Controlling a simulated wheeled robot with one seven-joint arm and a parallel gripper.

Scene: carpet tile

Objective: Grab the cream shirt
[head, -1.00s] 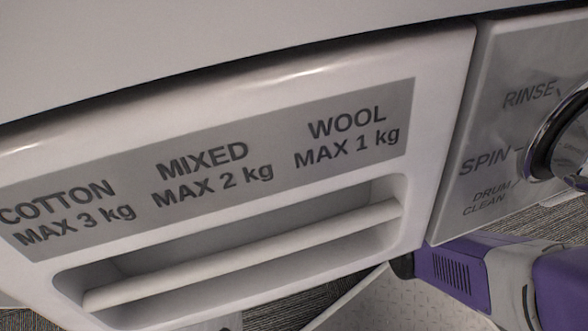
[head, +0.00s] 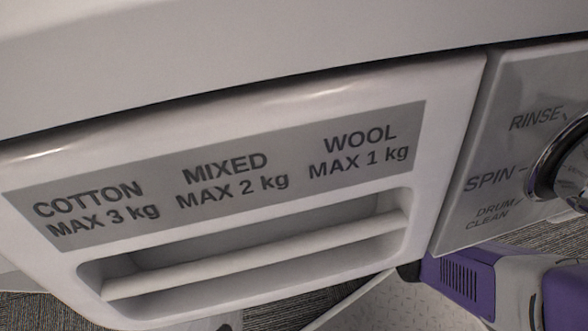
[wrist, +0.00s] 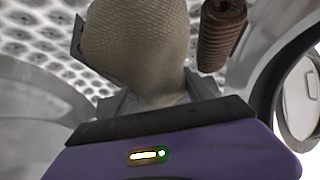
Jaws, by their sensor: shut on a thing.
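The cream shirt (wrist: 138,45) shows in the wrist view as a bunched, textured beige cloth. It stands out in front of my gripper (wrist: 152,98), which is shut on it. The cloth hides most of the fingertips. The head view shows no shirt and no fingers, only part of my purple and grey arm low at the right.
The gripper is inside a perforated metal drum (wrist: 40,45). A brown ribbed roll (wrist: 221,35) is close to the right of the shirt. A round rim (wrist: 270,60) curves along the right. In the head view, the washer's detergent drawer (head: 250,262) and dial (head: 568,165) are close.

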